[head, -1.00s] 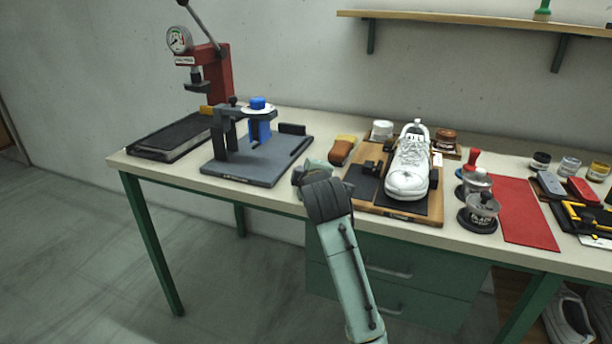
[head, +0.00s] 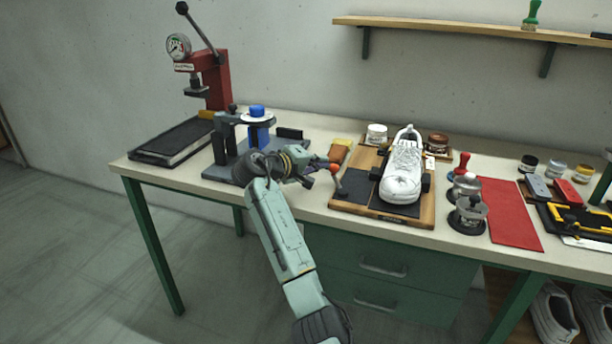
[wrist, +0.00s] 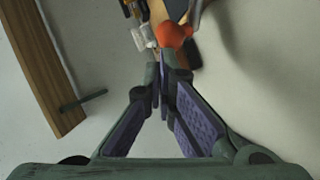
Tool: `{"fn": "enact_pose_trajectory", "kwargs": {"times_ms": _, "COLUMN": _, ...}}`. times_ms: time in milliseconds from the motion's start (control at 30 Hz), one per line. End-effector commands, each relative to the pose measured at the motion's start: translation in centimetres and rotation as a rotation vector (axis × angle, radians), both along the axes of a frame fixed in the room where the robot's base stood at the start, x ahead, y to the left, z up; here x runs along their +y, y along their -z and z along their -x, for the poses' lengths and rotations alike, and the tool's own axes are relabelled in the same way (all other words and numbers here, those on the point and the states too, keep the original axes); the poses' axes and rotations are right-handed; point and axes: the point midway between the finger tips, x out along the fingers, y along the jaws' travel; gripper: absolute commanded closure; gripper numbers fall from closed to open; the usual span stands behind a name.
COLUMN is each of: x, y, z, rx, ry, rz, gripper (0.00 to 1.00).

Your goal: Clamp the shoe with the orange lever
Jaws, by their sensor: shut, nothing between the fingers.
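A white lace-up shoe (head: 402,170) sits on a wooden board (head: 428,212) with dark pads, its toe toward the front of the bench. A lever with an orange knob (head: 334,168) stands at the board's left side; the knob also shows large in the wrist view (wrist: 172,34). My gripper (head: 318,162) is shut and empty, just left of the knob. In the wrist view its fingertips (wrist: 160,76) meet below the knob in the picture; whether they touch it I cannot tell.
A grey stand (head: 222,172) with a blue-topped clamp and a red press (head: 216,80) stand to the left. Metal-lidded jars (head: 468,214) and a red mat (head: 508,214) are right of the board.

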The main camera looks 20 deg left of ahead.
Motion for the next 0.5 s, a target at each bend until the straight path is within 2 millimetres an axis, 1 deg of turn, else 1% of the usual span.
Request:
{"fn": "enact_pose_trajectory", "kwargs": {"times_ms": 133, "x": -0.9, "y": 0.0, "z": -1.0, "rx": 0.003, "ry": 0.110, "rz": 0.001, "gripper": 1.00}}
{"fn": "enact_pose_trajectory", "kwargs": {"times_ms": 500, "x": -2.3, "y": 0.1, "z": -2.2, "rx": 0.002, "ry": 0.100, "rz": -0.001, "gripper": 1.00}}
